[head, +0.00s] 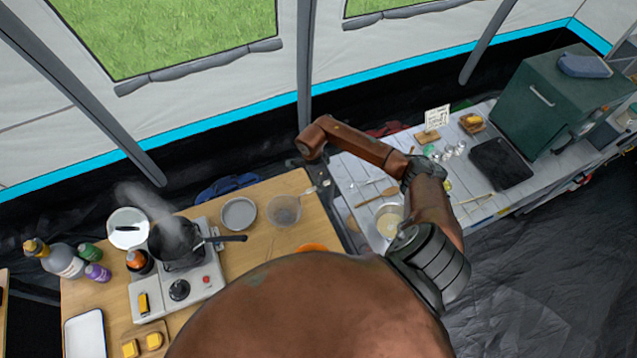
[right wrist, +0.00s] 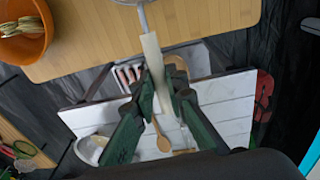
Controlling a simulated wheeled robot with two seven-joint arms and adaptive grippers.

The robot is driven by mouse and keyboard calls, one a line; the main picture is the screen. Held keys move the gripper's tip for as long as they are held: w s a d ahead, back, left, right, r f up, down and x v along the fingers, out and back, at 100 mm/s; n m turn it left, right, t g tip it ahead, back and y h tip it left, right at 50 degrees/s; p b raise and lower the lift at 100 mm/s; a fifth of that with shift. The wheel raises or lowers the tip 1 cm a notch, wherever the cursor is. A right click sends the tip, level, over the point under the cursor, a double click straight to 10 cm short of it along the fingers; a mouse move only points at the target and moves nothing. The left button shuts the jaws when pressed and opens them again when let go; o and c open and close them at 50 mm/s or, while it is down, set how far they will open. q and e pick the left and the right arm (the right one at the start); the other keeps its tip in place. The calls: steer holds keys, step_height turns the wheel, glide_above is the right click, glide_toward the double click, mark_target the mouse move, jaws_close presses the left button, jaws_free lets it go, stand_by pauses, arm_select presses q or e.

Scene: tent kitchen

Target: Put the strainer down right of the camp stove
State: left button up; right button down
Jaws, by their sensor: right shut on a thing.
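The camp stove (head: 205,298) stands on the wooden table at the left, with a steaming dark pot (head: 178,262) on it. The mesh strainer (head: 284,211) is right of the stove and of a grey plate, over the table's right part. Its pale handle (right wrist: 153,62) is between the green fingers of my right gripper (right wrist: 160,100), which is shut on it. In the head view my right gripper (head: 319,178) is small and dark, at the table's right edge. Whether the strainer touches the table I cannot tell. My left gripper is not in view.
A grey plate (head: 238,213) lies between stove and strainer. An orange bowl (right wrist: 24,38) stands close by, partly hidden by my body in the head view. A white slatted table (head: 352,178) with utensils lies beyond a gap. Bare wood (head: 262,245) shows in front of the plate.

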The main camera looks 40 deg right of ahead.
steer(key=c, duration=2.3)
jaws_free()
steer(key=shift+f, duration=0.1)
steer(key=shift+c, duration=0.2)
steer(key=o, duration=0.4)
steer(key=shift+r, duration=0.2)
step_height(320, 180, up, 12)
steer(key=b, duration=0.3)
steer(key=shift+w+a+b, duration=0.35)
steer(key=shift+a+b, duration=0.05)
steer(key=shift+a, duration=0.05)
steer(key=shift+f, duration=0.1)
